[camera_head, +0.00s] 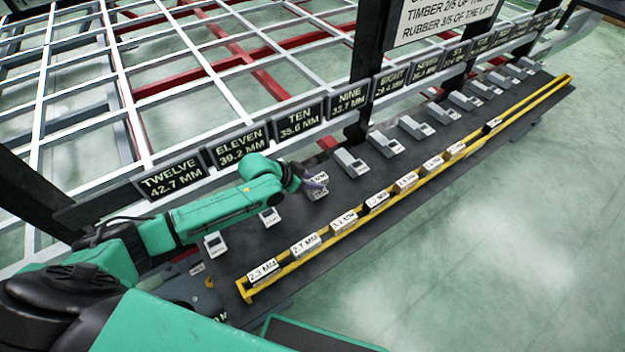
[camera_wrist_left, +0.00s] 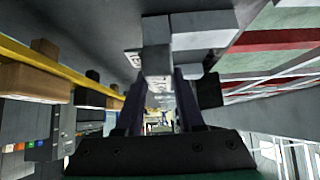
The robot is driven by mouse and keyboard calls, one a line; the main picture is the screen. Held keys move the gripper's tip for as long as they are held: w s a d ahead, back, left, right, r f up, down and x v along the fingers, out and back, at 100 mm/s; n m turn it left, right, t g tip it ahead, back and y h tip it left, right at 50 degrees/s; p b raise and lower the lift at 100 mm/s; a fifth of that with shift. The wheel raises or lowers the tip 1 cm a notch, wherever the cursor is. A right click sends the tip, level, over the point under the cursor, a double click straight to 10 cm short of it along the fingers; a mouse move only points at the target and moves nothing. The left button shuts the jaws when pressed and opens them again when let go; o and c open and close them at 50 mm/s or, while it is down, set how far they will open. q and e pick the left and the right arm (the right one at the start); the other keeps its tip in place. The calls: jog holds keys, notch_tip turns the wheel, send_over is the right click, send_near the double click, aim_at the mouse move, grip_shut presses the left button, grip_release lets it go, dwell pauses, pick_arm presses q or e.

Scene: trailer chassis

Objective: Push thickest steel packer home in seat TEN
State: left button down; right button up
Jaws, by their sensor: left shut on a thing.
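The TEN sign (camera_head: 300,121), reading 35.6 MM, stands on the frame behind the dark bench. My left gripper (camera_head: 315,182) reaches down to the row of grey seats, in front of the TEN sign. Its fingers are shut on a small pale-labelled packer (camera_head: 320,178), right at a grey seat block (camera_head: 316,194). In the left wrist view the two dark fingers (camera_wrist_left: 160,100) close around it, and a grey block (camera_wrist_left: 158,60) lies just beyond their tips. The fingers hide much of the packer, so its depth in the seat and its material cannot be told.
A yellow-edged rack (camera_head: 400,198) along the bench front holds several labelled packers, including 2.9 MM (camera_head: 262,271) and 2.7 MM (camera_head: 305,244). A dark post (camera_head: 368,60) rises behind the bench. The floor at right is clear.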

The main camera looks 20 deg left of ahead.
pick_arm(q)
jog(key=shift+c, duration=2.2)
grip_release()
jog(key=p+v, duration=0.4)
jog(key=v, duration=1)
jog(key=shift+s+r, duration=0.15)
jog(key=shift+s, duration=0.05)
pick_arm(e)
jog(key=s, duration=0.1)
jog(key=s+r, duration=0.1)
jog(key=s, duration=0.1)
jog(key=s+d, duration=0.1)
jog(key=s, duration=0.1)
jog(key=shift+s+d+r, duration=0.1)
jog(key=shift+s+r, duration=0.15)
